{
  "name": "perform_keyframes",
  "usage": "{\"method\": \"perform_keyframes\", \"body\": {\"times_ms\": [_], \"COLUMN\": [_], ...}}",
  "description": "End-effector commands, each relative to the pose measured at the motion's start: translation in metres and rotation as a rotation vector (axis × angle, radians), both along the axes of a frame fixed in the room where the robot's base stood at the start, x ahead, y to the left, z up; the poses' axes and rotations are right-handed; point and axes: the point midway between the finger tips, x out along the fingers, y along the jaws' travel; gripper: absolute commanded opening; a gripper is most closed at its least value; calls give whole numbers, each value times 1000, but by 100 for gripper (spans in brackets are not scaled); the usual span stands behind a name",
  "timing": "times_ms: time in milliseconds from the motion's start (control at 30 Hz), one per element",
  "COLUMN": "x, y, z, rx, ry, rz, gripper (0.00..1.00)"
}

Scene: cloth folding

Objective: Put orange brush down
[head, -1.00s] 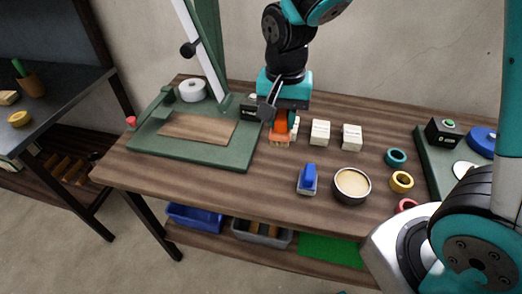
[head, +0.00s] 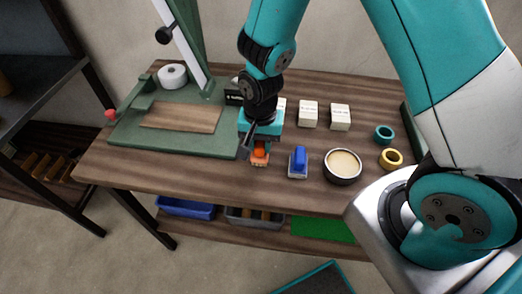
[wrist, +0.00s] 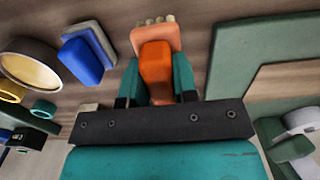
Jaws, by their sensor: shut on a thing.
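The orange brush (head: 259,157) is held in my gripper (head: 260,148) near the front middle of the table. It has an orange handle and a paler orange base with light bristles. In the wrist view the brush (wrist: 156,65) sits between the two teal fingers of my gripper (wrist: 157,75), which press on its handle sides. The brush is at or just above the table surface; I cannot tell whether it touches. A blue brush (head: 298,161) stands on the table just right of it and also shows in the wrist view (wrist: 82,58).
A dark bowl with pale contents (head: 342,167) stands right of the blue brush. White boxes (head: 308,113) are behind. A green cutting station (head: 193,143) with a wooden board (head: 180,116) is on the left. Teal (head: 384,134) and yellow (head: 391,158) rings lie to the right.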

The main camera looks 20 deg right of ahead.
Motion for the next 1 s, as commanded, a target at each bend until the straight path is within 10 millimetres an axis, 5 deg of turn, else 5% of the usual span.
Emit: {"method": "perform_keyframes", "body": {"times_ms": [233, 633, 667, 767, 1000], "x": [-1, 0, 0, 0, -1], "y": [0, 1, 1, 1, 1], "z": [-34, -40, -40, -39, -39], "rx": [-1, 0, 0, 0, 0], "ry": [4, 1, 1, 1, 1], "rz": [1, 2, 2, 2, 1], "gripper": [0, 0, 29, 52, 53]}}
